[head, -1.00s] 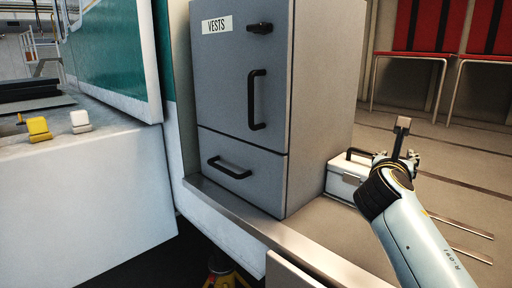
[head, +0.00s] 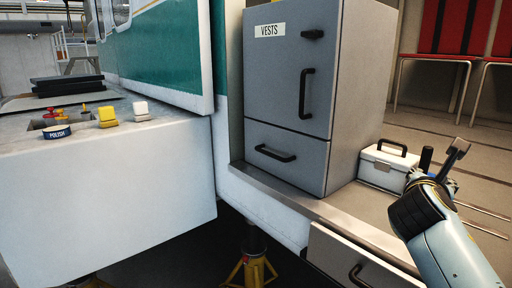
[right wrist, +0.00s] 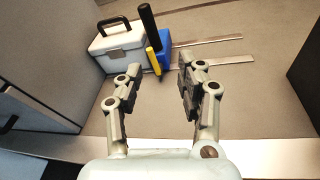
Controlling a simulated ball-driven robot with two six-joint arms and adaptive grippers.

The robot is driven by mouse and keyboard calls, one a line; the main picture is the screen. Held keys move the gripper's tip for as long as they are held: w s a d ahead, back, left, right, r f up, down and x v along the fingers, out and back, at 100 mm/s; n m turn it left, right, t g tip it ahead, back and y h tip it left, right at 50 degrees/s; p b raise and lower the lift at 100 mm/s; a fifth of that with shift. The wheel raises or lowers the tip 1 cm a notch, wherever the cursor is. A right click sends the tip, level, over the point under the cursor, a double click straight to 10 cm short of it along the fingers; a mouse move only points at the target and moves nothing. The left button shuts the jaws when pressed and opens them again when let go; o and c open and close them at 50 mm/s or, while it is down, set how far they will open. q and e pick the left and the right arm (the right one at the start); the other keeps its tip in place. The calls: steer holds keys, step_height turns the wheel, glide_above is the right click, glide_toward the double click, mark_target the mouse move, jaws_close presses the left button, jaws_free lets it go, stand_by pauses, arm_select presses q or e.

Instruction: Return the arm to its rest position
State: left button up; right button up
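My right arm comes in from the lower right of the head view. My right gripper (head: 455,160) is above the floor to the right of the grey cabinet. In the right wrist view its two fingers (right wrist: 157,85) stand apart with nothing between them, so it is open and empty. My left arm and gripper are not in view.
A grey cabinet (head: 287,85) labelled VESTS stands left of my right gripper, doors shut. A white case (head: 383,172) with a black handle sits beyond the gripper, beside a blue object (right wrist: 165,52) and a black-handled tool (right wrist: 149,25). A counter (head: 110,165) is at left.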

steer(key=s+f+m+g+y, duration=0.2)
steer(key=s+f+m, duration=0.3)
steer(key=s+m, duration=0.3)
steer(key=s+f+m+g+y, duration=0.25)
steer(key=s+f+m, duration=0.3)
steer(key=s, duration=0.45)
steer(key=s+a+f+m+g+y, duration=0.1)
steer(key=s+a+m+g+y, duration=0.1)
steer(key=s+a+m, duration=0.45)
steer(key=s+a+m+g+y, duration=0.2)
steer(key=s+m+y, duration=0.15)
steer(key=s, duration=0.55)
step_height(320, 180, down, 33)
steer(key=s+d+m+g+b, duration=0.1)
steer(key=s+d+g+b, duration=0.15)
steer(key=b, duration=0.45)
arm_select(q)
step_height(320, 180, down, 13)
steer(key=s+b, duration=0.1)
steer(key=b, duration=0.4)
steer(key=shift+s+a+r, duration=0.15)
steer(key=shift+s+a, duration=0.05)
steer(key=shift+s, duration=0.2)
arm_select(e)
steer(key=s+f, duration=1.8)
steer(key=f, duration=0.4)
steer(key=shift+s+d+h, duration=0.3)
steer(key=shift+s+d, duration=0.1)
steer(key=shift+d, duration=0.05)
